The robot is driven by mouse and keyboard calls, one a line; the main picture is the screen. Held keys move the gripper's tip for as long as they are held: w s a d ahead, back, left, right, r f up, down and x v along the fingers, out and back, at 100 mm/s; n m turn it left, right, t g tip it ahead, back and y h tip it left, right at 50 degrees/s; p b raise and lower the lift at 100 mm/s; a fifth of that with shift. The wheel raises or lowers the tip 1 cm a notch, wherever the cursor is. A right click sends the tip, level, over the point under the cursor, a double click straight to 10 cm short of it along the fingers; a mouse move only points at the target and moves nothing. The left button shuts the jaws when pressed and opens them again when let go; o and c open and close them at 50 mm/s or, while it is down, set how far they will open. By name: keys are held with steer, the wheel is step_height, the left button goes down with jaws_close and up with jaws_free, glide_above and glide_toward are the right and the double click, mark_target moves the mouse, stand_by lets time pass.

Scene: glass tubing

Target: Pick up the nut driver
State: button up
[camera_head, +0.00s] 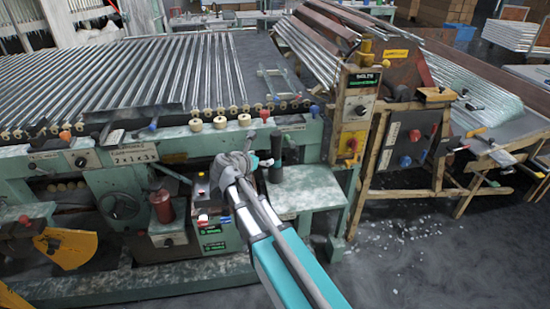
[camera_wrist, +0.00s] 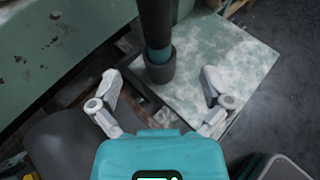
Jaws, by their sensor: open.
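A dark upright cylinder with a teal band (camera_wrist: 157,22), which looks like the nut driver, stands in a short dark round holder (camera_wrist: 158,69) on a worn pale-green shelf. In the head view the dark cylinder (camera_head: 276,146) stands at the shelf's left part, just right of my gripper (camera_head: 255,162). In the wrist view my gripper (camera_wrist: 160,82) is open and empty. Its two fingers are spread left and right, with the holder between and slightly beyond their tips. The lower end of the cylinder is hidden in the holder.
The pale-green shelf (camera_head: 308,197) is otherwise bare. A green machine frame rises behind it, carrying a bed of glass tubes (camera_head: 130,75). A control post (camera_head: 356,110) stands to the right. A red cylinder (camera_head: 161,206) and a control box stand left. Open floor lies at front right.

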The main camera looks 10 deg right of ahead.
mark_target(273, 154)
steer(key=shift+b+x, duration=0.7)
steer(key=shift+x, duration=1.8)
steer(key=b+x, duration=0.1)
steer(key=x, duration=0.3)
steer(key=shift+w+a+f+b, duration=0.15)
steer(key=shift+w+b, duration=0.05)
steer(key=shift+b, duration=0.2)
steer(key=shift+w+d+f, duration=0.15)
steer(key=shift+w+d, duration=0.2)
steer(key=shift+d, duration=0.05)
steer(key=shift+c, duration=0.2)
jaws_close()
